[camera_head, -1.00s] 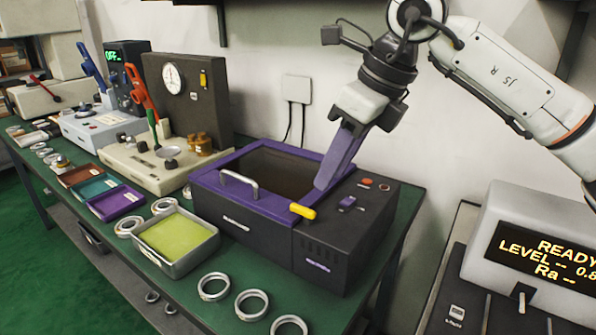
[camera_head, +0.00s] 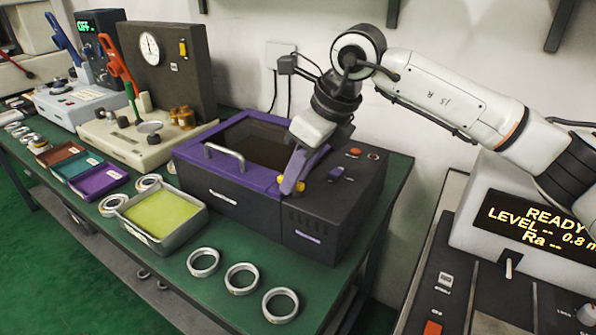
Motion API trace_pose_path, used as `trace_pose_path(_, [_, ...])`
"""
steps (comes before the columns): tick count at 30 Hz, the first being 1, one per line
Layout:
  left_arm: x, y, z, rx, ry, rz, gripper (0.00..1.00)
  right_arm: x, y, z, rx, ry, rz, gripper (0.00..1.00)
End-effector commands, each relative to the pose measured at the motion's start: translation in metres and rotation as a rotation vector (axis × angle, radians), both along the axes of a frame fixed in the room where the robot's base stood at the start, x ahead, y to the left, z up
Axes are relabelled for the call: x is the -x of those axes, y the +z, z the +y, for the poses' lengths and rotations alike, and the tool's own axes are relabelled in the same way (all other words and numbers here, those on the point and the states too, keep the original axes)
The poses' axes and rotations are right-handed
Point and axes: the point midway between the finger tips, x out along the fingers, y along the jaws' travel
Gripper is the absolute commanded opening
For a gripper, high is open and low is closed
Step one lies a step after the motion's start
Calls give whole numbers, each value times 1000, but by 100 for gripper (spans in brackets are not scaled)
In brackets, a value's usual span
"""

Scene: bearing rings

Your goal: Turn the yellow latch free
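The yellow latch (camera_head: 300,187) sits on the front edge of the dark machine with the purple frame, at the right end of its lid. It is partly hidden behind my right gripper, with yellow showing on both sides of the fingers. My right gripper (camera_head: 289,189) points down at the latch from above, its purple fingers over it. I cannot tell whether the fingers are closed on the latch or only around it. The purple-framed lid (camera_head: 188,157) with its dark window and metal handle (camera_head: 225,156) lies down. My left gripper is not in view.
A tray with a yellow-green pad (camera_head: 163,215) stands left of the machine. Several metal rings (camera_head: 241,279) lie along the green bench's front edge. A grey unit with a READY display (camera_head: 535,225) stands at the right. A dial gauge station (camera_head: 165,50) is behind left.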

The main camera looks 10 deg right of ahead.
Motion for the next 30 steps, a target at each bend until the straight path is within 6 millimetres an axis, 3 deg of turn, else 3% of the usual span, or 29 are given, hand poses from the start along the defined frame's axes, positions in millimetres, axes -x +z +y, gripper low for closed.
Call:
trace_pose_path(4, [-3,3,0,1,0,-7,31,0,0,0,0,0,0,30])
trace_pose_path(9, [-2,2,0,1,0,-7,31,0,0,0,0,0,0,1])
trace_pose_path(10, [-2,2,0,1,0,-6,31,0,0,0,0,0,0,0])
trace_pose_path(20, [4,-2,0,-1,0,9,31,0,1,-1,0,28,2,0])
trace_pose_path(30, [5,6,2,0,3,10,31,-1,2,-1,-2,232,3,0])
